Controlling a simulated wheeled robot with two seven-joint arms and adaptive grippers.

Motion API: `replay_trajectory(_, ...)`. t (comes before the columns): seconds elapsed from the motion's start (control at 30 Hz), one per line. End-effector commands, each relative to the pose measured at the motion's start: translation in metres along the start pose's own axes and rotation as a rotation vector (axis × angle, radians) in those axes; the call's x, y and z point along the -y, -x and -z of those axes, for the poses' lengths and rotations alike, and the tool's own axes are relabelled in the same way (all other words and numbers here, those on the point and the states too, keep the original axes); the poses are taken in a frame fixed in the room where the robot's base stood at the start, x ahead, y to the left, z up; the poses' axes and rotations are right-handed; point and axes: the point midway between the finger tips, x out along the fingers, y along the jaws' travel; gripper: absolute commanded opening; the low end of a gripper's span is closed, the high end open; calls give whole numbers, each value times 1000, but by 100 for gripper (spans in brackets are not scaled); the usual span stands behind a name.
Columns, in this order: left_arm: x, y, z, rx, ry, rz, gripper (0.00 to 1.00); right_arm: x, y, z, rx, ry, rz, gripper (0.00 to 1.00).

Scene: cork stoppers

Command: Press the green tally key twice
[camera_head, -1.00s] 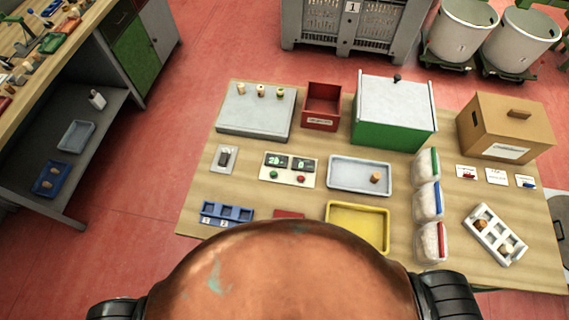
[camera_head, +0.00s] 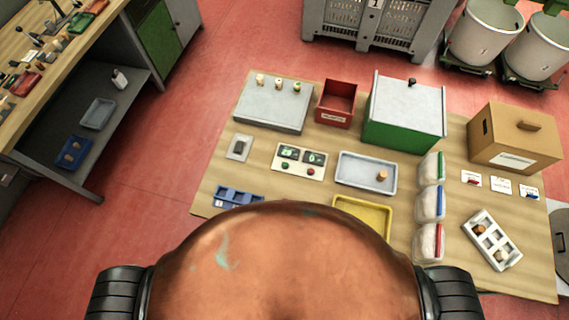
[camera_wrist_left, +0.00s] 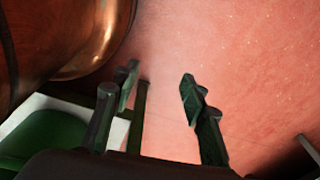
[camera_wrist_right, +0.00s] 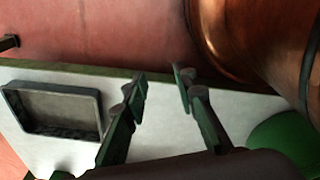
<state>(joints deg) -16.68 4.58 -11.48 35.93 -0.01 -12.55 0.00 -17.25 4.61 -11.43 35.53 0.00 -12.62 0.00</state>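The green tally key (camera_head: 285,165) is a small round button on the left of a pale tally panel (camera_head: 299,175) on the table in the head view. A red key (camera_head: 310,171) sits to its right, and two dark displays lie above them; their digits are hard to read now. My left gripper (camera_wrist_left: 158,92) is open and empty above the red floor in the left wrist view. My right gripper (camera_wrist_right: 160,82) shows its fingers apart with nothing between them in the right wrist view. Neither gripper shows in the head view, so both are away from the panel.
On the table (camera_head: 400,270) stand a grey block with stoppers (camera_head: 272,108), a red bin (camera_head: 335,110), a green box (camera_head: 400,125), a grey tray (camera_head: 367,187), a yellow tray (camera_head: 347,207) and a cardboard box (camera_head: 515,145). A workbench (camera_head: 50,60) stands at left. Red floor lies between.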

Motion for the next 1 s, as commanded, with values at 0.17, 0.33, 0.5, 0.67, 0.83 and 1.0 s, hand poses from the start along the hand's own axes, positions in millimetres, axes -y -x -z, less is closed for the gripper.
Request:
replay_trajectory(0.17,-1,0,-11,14,3,-1,40,2,0,1,-1,-1,2,12)
replay_trajectory(0.33,-1,1,-18,22,4,-1,40,3,0,1,-1,-1,3,0)
replay_trajectory(0.5,-1,1,-17,22,4,-1,40,2,0,1,-2,-1,3,0)
replay_trajectory(0.67,-1,1,-16,20,4,-1,40,2,0,2,-2,0,2,0)
replay_trajectory(0.83,-1,0,-13,17,3,-1,40,2,0,2,-2,0,2,0)
replay_trajectory(1.0,-1,0,-12,15,3,-1,40,2,0,2,-2,0,2,0)
